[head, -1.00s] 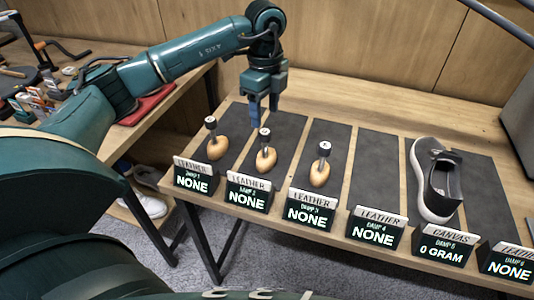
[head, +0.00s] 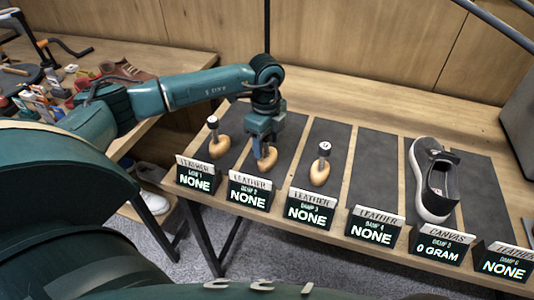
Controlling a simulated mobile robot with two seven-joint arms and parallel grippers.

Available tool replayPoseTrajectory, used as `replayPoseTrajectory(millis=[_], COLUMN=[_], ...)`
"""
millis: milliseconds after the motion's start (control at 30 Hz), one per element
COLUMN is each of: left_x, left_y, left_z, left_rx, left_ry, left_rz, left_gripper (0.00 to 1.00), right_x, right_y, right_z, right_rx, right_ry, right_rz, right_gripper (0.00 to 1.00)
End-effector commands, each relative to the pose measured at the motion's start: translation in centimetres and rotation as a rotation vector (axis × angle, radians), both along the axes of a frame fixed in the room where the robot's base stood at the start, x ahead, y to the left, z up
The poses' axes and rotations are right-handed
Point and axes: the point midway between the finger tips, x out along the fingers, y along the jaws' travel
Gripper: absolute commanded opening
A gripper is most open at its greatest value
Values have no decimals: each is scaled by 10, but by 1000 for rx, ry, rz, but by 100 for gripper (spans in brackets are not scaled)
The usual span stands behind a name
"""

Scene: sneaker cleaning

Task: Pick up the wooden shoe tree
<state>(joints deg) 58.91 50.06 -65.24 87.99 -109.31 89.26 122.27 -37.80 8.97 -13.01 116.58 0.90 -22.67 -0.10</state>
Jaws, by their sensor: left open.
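Three wooden shoe trees with dark knobs stand on dark mats on the table. One shoe tree (head: 219,147) is at the left and another (head: 320,172) is at the right of the three. The middle shoe tree (head: 266,160) is partly hidden by my left gripper (head: 262,150). My left gripper points down, open, with its fingers over or around the middle tree's upper part. I cannot tell if they touch it. My right gripper is not in view.
Small signs with displays line the table's front edge, such as the canvas sign (head: 441,246). A dark shoe with a white sole (head: 433,181) lies on a mat at the right. The fourth mat (head: 374,172) is bare. A cluttered side bench stands at the left.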

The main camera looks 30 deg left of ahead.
Motion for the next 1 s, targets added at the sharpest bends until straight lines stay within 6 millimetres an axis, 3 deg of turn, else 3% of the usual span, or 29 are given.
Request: replayPoseTrajectory(millis=[667, 1000], left_x=[0, 1], left_y=[0, 0], left_z=[1, 2], left_rx=[0, -1], left_ry=[0, -2], left_rz=[1, 1], left_gripper=[0, 0], right_x=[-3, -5], right_y=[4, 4], right_z=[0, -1], right_rx=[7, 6], right_ry=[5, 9], right_rz=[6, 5], right_gripper=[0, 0])
